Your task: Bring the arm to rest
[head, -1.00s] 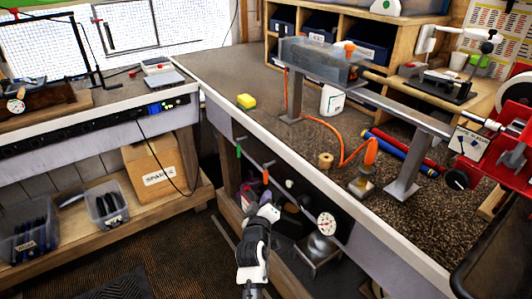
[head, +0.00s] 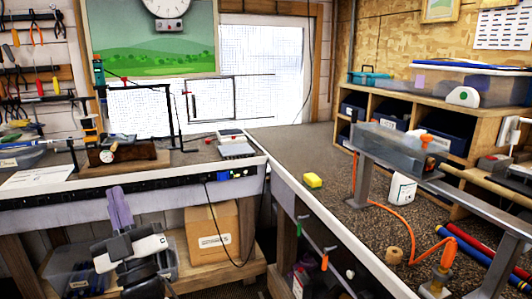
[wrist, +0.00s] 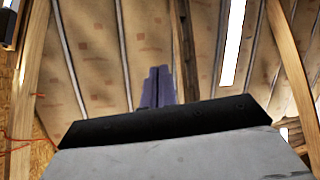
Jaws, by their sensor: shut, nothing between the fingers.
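My gripper (head: 118,194) is at the lower left of the head view, with its purple fingers together and pointing up. It stands in front of the left bench's front and lower shelf, apart from the benchtop as far as I can tell. In the wrist view the purple fingers (wrist: 158,72) are closed side by side and empty, pointing toward the ceiling. My white and black wrist shows below the fingers in the head view.
The left bench edge (head: 130,195) is behind my gripper. A clear bin (head: 70,262) and a cardboard box (head: 213,238) are on the shelf below. The wrist view shows the ceiling (wrist: 95,60).

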